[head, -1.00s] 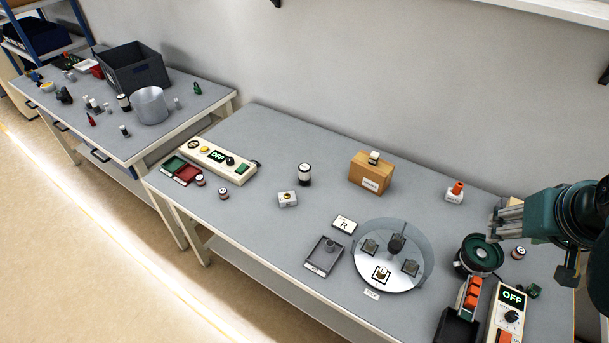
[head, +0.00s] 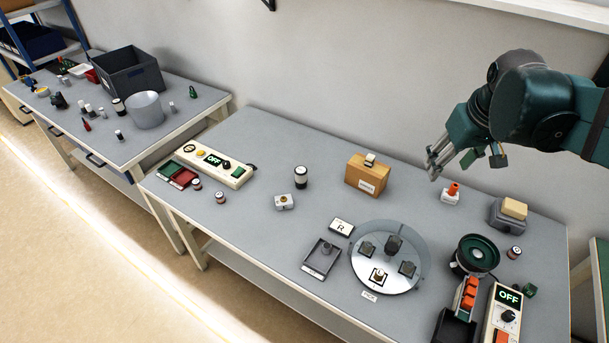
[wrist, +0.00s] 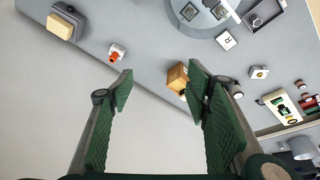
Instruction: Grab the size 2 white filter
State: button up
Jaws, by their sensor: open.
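I cannot tell which thing is the size 2 white filter; no size mark is readable. Small white pieces in the head view are a white block with an orange top (head: 451,193), a white block with a round fitting (head: 284,202), and a pale piece (head: 370,159) on a cardboard box (head: 366,178). My gripper (head: 435,168) is open and empty, above the back right of the table, close to the orange-topped block in the picture. In the wrist view my gripper (wrist: 160,88) has its fingers wide apart, with the orange-topped block (wrist: 117,53) and the cardboard box (wrist: 177,78) beyond them.
A round turntable (head: 388,285) stands mid-right, beside a grey tray (head: 321,258) and an R card (head: 341,227). A green-topped bowl feeder (head: 477,255) and an OFF control box (head: 505,315) stand front right. A tan block on a grey base (head: 513,209) is behind them.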

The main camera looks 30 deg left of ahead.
jog(key=w+a+f+n+g, duration=0.1)
jog(key=w+a+f+n, duration=0.15)
jog(key=a, duration=0.45)
jog(key=w+a+f+n, duration=0.1)
jog(key=w+a+f, duration=0.1)
jog(key=w+a, duration=0.3)
jog(key=n+g+h, duration=0.1)
jog(key=n+g, duration=0.2)
jog(key=n, duration=0.3)
send_near(301, 169)
notch_tip(301, 169, down, 5)
jog(key=shift+f+p, duration=0.15)
jog(key=shift+p, duration=0.2)
jog(key=shift+s+a+f+n, duration=0.1)
jog(key=shift+a+f+n, duration=0.1)
jog(key=shift+n, duration=0.05)
jog(key=shift+f, duration=1.3)
